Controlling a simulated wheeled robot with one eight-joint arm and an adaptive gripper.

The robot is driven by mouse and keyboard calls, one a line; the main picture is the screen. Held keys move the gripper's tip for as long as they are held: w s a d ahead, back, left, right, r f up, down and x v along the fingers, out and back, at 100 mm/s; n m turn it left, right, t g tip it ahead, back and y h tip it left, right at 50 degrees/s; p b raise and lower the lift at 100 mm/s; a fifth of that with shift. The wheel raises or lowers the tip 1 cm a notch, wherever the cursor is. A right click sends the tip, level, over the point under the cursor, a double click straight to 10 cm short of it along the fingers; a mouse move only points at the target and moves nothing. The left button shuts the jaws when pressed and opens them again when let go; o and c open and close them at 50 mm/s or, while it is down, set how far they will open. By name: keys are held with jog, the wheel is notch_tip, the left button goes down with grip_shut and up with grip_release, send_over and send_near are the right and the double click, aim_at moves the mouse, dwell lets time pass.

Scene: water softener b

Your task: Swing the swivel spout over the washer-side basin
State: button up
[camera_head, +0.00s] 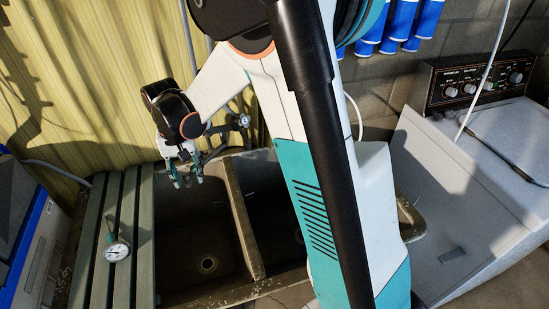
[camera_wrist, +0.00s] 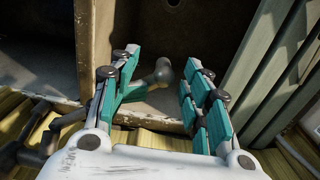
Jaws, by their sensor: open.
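The sink has two stone basins; the left basin (camera_head: 205,235) shows a drain, and the washer-side basin (camera_head: 272,215) lies right of the divider (camera_head: 240,215), partly hidden by my arm. The dark tap fitting (camera_head: 238,124) stands at the sink's back edge. The swivel spout (camera_head: 214,152) reaches left from it, over the left basin. My gripper (camera_head: 187,178) is open above that basin's back part. In the wrist view, the spout's rounded grey end (camera_wrist: 162,72) shows between the open fingers of my gripper (camera_wrist: 160,70); part of the spout is behind the left finger. Contact cannot be told.
A slatted green board (camera_head: 118,215) with a dial gauge (camera_head: 117,251) lies left of the basins. The white washer (camera_head: 460,190) stands at the right. Yellow corrugated sheeting (camera_head: 80,75) closes off the back, close behind my gripper. Blue cylinders (camera_head: 400,20) hang on the wall.

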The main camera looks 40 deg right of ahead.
jog(key=shift+w+a, duration=0.2)
jog(key=shift+a, duration=0.1)
jog(key=c, duration=0.4)
jog(key=shift+s, duration=0.1)
jog(key=shift+c, duration=1.2)
jog(key=shift+s+d+r, duration=0.1)
jog(key=shift+d, duration=0.05)
jog(key=shift+s+d, duration=0.45)
jog(key=shift+s, duration=0.25)
jog(key=shift+s+d, duration=0.4)
jog(key=shift+s, duration=0.3)
jog(key=shift+s+d, duration=0.45)
jog(key=shift+s, duration=0.25)
jog(key=shift+s+d, duration=0.1)
jog(key=shift+s+d, duration=1.55)
jog(key=shift+d, duration=0.25)
jog(key=shift+s+d, duration=0.1)
